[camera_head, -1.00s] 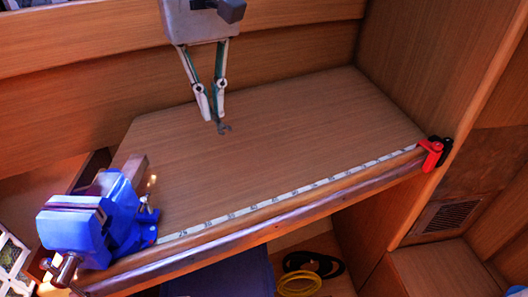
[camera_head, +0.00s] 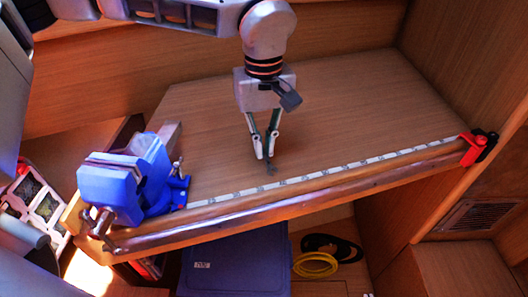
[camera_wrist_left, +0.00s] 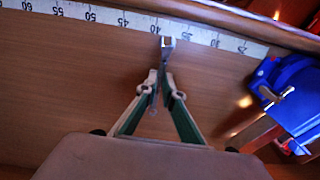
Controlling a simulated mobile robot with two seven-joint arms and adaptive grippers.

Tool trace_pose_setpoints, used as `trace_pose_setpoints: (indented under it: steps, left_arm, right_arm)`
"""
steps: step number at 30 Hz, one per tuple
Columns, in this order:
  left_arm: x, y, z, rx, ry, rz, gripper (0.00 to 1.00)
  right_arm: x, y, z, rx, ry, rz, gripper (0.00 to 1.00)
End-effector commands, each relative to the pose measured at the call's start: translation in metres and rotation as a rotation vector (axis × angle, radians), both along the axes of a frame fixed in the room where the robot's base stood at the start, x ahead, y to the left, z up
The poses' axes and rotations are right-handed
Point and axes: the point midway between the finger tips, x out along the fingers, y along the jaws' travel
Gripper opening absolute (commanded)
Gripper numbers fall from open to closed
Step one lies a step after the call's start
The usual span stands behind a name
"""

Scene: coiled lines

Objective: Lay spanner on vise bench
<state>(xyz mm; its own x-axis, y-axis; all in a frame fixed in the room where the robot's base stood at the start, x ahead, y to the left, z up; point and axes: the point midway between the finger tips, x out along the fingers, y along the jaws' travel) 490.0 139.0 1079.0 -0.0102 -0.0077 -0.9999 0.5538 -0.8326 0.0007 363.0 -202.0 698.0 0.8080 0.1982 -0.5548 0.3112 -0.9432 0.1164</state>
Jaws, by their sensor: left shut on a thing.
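The spanner (camera_head: 271,169) is a small grey metal tool, held by its upper part with its open end hanging down. My left gripper (camera_head: 264,155) is shut on it, over the front middle of the bench. In the left wrist view the spanner's head (camera_wrist_left: 168,42) sticks out past the fingertips (camera_wrist_left: 160,80), close to the measuring strip. I cannot tell whether the spanner touches the wood. The vise bench (camera_head: 340,105) is a brown wooden top with a blue vise (camera_head: 125,185) at its left front corner. The vise also shows at the right of the left wrist view (camera_wrist_left: 295,90).
A white measuring strip (camera_head: 330,168) runs along the bench's front edge to a red clamp (camera_head: 477,147) at the right. Below are a blue box (camera_head: 235,262) and yellow and black coils (camera_head: 316,264). The bench's middle and right are clear.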

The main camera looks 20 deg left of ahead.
Motion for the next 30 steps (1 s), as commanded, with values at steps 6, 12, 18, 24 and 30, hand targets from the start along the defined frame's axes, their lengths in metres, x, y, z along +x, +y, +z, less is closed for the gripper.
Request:
trace_pose_setpoints:
  steps: [6,12,18,24,30]
  left_arm:
    - [0.000,0.000,-0.027,0.000,0.001,0.000,0.00]
    - [0.000,0.000,-0.026,0.000,0.000,0.000,0.00]
    - [0.000,0.000,-0.032,0.001,0.001,0.000,0.00]
    - [-0.001,0.000,-0.039,0.001,0.003,-0.001,0.00]
    - [-0.002,0.001,-0.044,0.004,0.009,-0.001,0.12]
  right_arm:
    - [0.000,0.000,0.000,-0.001,0.002,0.000,0.00]
    - [0.000,-0.001,0.001,-0.001,0.001,-0.001,0.00]
    - [0.001,0.000,0.001,0.001,-0.004,0.000,0.00]
    - [0.002,0.000,-0.001,0.001,-0.005,-0.001,0.00]
    - [0.001,0.000,-0.002,0.001,-0.005,-0.001,0.00]
